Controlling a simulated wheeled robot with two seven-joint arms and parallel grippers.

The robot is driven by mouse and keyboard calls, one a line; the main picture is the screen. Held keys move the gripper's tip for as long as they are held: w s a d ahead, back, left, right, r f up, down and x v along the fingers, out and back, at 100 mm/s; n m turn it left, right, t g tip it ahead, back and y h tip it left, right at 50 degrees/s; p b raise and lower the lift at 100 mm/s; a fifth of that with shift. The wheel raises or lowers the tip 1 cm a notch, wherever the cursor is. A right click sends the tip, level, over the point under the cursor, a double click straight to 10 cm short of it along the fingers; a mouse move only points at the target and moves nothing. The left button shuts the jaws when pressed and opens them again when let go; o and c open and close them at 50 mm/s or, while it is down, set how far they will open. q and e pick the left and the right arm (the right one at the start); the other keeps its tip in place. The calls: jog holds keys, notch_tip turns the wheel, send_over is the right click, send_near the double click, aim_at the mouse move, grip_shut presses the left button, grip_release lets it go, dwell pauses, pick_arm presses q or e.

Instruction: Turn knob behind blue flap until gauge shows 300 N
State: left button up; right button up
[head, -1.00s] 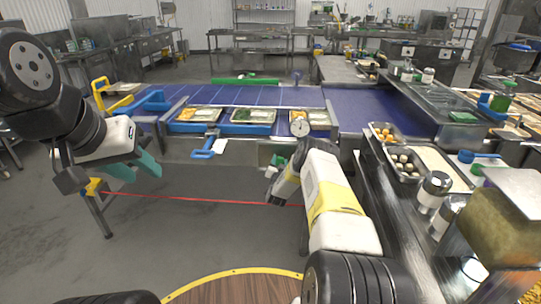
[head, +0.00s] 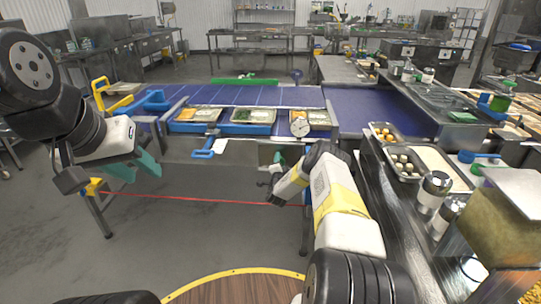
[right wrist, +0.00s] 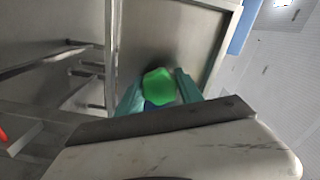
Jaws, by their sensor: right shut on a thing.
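A green knob (right wrist: 158,88) sits between the teal fingertips of my right gripper (right wrist: 158,95) in the right wrist view, in front of a grey metal panel. My right gripper (head: 270,177) is shut on the knob, below the conveyor's front edge in the head view, partly hidden by my wrist. A round white gauge (head: 300,127) stands above it at the conveyor edge; its reading is too small to tell. I cannot clearly make out the blue flap. My left gripper (head: 135,168) is open and empty at the left, away from the conveyor.
Food trays (head: 253,116) stand along the blue conveyor (head: 270,96). A blue handle (head: 204,150) projects from its front. A metal counter with trays and shakers (head: 433,190) lies at the right. A red line (head: 200,197) crosses the space below the conveyor.

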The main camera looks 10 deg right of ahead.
jog(key=shift+f+m, duration=0.1)
jog(key=shift+m, duration=0.2)
jog(key=o, duration=1.4)
jog(key=shift+s, duration=0.1)
jog(key=v, duration=0.7)
jog(key=shift+s, duration=0.3)
jog(key=shift+a, duration=0.15)
